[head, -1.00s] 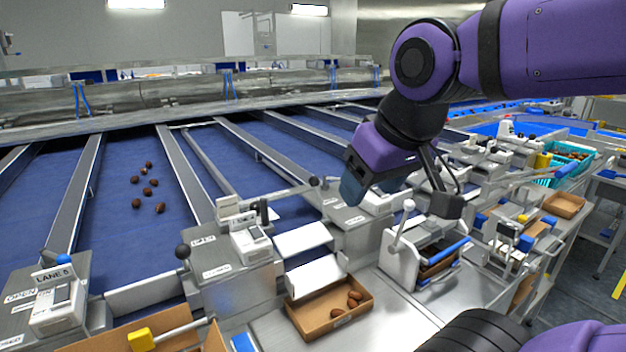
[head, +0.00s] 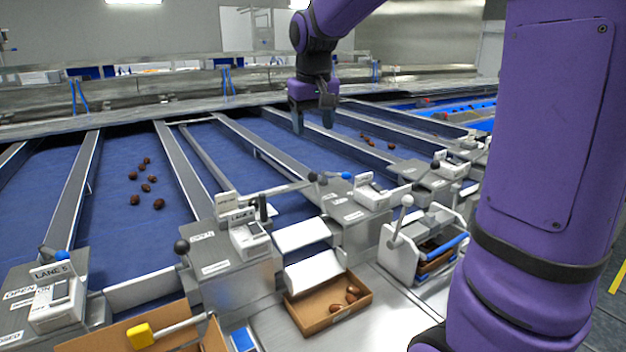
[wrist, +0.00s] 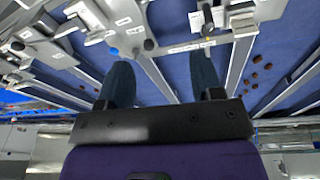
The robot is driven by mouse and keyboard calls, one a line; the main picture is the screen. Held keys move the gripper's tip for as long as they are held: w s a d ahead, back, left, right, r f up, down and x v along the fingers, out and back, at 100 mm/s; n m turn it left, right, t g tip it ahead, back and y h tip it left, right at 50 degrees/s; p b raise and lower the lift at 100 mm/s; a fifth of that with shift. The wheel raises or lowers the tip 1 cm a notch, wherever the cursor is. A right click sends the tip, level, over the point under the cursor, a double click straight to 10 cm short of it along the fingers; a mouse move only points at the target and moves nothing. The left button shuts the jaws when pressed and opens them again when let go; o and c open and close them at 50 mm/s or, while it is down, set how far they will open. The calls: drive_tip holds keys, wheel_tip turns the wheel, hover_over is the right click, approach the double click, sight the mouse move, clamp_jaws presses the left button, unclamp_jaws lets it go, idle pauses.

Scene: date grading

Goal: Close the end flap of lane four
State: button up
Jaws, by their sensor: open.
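The lane four station (head: 235,255) is a grey box with a lane sign (head: 238,218), whose number is hard to read. To its right, two pale flap plates (head: 302,235) slope down towards a cardboard box (head: 330,305). A horizontal bar (head: 285,188) with a black knob (head: 312,177) crosses above them. The bar also shows in the wrist view (wrist: 185,46). My gripper (head: 312,122) is open and empty, fingers down, above the blue belts, behind and apart from the bar. In the wrist view its fingers (wrist: 162,80) are spread with nothing between them.
The lane five station (head: 50,305) stands at the left, with several dates (head: 146,187) on its belt. A white-framed tray holder (head: 425,250) stands right of the cardboard box. Grey dividers (head: 265,150) separate the lanes. My arm blocks the right side.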

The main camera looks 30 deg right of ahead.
drive_tip(key=w+d+f+g, duration=0.1)
drive_tip(key=w+d+f, duration=0.25)
drive_tip(key=w, duration=0.35)
drive_tip(key=m+g, duration=0.1)
approach(313, 178)
drive_tip(key=f, duration=0.3)
drive_tip(key=w+d+f, duration=0.1)
drive_tip(key=f, duration=0.7)
drive_tip(key=shift+w+d, duration=0.15)
drive_tip(key=shift+d, duration=0.2)
drive_tip(key=shift+r, duration=0.1)
clamp_jaws()
